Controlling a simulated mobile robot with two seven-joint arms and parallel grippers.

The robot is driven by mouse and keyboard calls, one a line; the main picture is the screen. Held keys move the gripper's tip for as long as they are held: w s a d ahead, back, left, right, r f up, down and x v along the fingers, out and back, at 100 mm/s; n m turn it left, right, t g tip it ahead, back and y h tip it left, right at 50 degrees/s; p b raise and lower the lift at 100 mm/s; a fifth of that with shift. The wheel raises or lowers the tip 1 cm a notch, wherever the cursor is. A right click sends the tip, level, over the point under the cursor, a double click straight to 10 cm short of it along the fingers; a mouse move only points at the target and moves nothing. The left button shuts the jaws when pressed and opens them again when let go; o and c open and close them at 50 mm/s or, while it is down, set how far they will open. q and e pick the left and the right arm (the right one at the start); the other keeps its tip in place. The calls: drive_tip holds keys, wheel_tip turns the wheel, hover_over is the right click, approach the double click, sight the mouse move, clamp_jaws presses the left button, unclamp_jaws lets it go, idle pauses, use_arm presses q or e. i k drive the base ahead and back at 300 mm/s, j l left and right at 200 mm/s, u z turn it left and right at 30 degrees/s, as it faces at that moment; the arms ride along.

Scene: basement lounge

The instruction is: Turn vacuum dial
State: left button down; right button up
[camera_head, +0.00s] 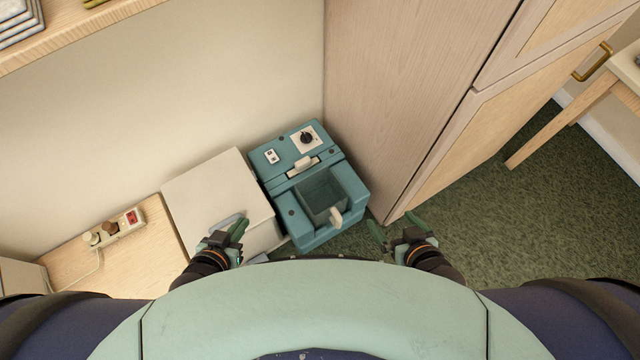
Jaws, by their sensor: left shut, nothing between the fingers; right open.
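The vacuum (275,178) is a teal box-shaped machine on the floor between a white box and a wooden cabinet. Its black dial (306,138) sits on a white plate on the top panel near the back. A white switch plate (271,156) lies left of the dial. My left gripper (240,228) is shut and empty, over the front of the white box, left of the vacuum. My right gripper (380,236) is open and empty, just right of the vacuum's front corner. Both grippers are apart from the dial.
The white box (215,190) stands against the vacuum's left side. The wooden cabinet (400,90) rises close on the right. A power strip (115,230) lies on a low wooden surface at left. Green carpet (500,220) is clear at right.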

sight(306, 137)
drive_tip(key=u, duration=1.5)
drive_tip(key=k+l+u, duration=0.45)
drive_tip(key=i+l, duration=0.1)
drive_tip(key=l, duration=0.2)
drive_tip(key=i+l, duration=0.1)
drive_tip(key=l, duration=0.2)
